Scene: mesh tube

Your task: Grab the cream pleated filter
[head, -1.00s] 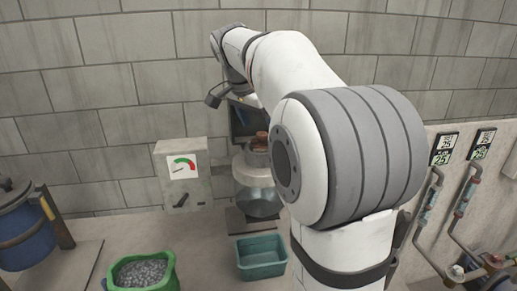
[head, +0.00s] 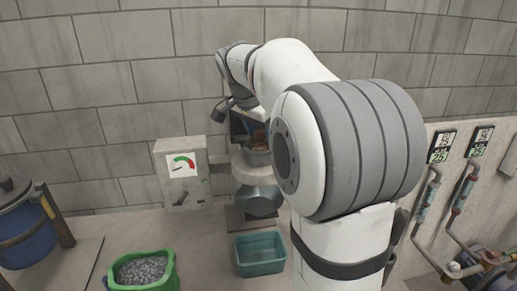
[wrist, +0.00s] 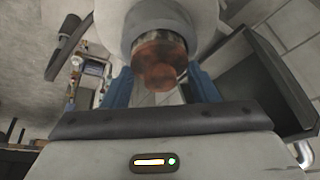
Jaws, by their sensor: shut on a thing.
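My gripper (wrist: 160,75) has its two blue fingers on either side of a copper-brown cylinder (wrist: 158,66) in the wrist view, and is shut on it. The cylinder's round end faces the camera, and its other end sits in the grey rim of a pale round housing (wrist: 195,14). In the head view the copper-brown cylinder (head: 259,142) shows small below my wrist, at the top of the wall-mounted housing. My arm hides part of it. I cannot make out any cream pleated filter in either view.
A metal bowl (head: 259,201) hangs under the housing. A teal bin (head: 260,254) and a green tub of grey gravel (head: 142,271) stand on the floor in front. A gauge box (head: 182,172) is on the wall to the left, and pipes (head: 428,200) are at the right.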

